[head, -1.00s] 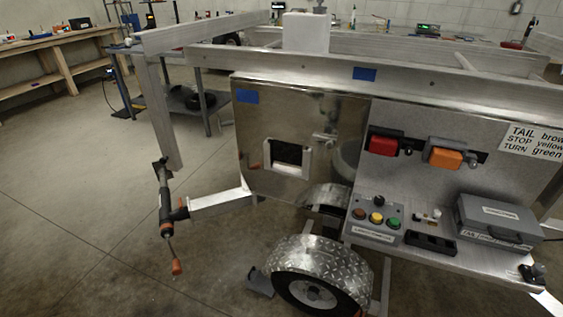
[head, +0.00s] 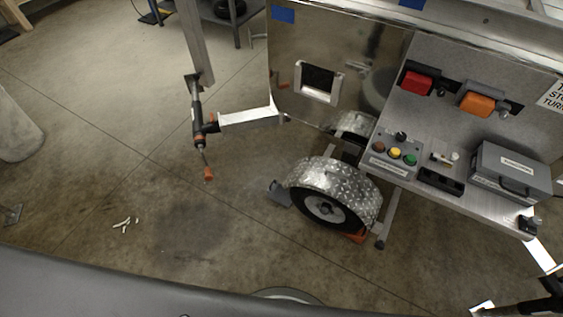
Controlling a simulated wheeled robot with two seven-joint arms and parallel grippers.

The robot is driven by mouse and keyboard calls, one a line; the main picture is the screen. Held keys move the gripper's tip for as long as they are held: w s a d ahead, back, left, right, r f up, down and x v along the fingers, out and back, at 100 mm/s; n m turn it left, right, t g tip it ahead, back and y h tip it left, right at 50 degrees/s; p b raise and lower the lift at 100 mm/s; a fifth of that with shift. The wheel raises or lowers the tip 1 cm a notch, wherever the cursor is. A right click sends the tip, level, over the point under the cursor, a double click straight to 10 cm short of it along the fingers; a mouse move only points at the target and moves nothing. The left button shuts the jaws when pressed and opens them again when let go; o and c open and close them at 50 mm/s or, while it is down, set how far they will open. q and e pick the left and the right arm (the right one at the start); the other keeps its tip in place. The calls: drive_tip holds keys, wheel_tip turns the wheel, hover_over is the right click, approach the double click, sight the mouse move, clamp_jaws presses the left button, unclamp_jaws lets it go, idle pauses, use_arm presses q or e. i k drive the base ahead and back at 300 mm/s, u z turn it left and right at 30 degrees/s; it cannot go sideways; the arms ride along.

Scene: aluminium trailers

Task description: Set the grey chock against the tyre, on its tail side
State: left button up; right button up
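The tyre (head: 327,211) stands on the concrete floor under a diamond-plate fender (head: 335,179), below the front of the trailer. A small dark grey wedge, which looks like the grey chock (head: 279,193), lies on the floor just left of the tyre. I cannot tell whether it touches the tyre. An orange piece (head: 356,238), perhaps another chock, shows low at the tyre's right side, partly hidden by the tyre.
A trailer jack (head: 197,112) with an orange-ended handle hangs left of the trailer. A bench (head: 452,195) juts out right of the tyre, with a button box (head: 395,154) and a grey case (head: 511,172). Pale scraps (head: 125,224) lie on the floor at left. Floor left of the tyre is open.

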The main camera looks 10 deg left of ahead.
sight(276, 192)
drive_tip(key=u, duration=1.85)
drive_tip(key=i, duration=1.35)
drive_tip(key=z, duration=2.05)
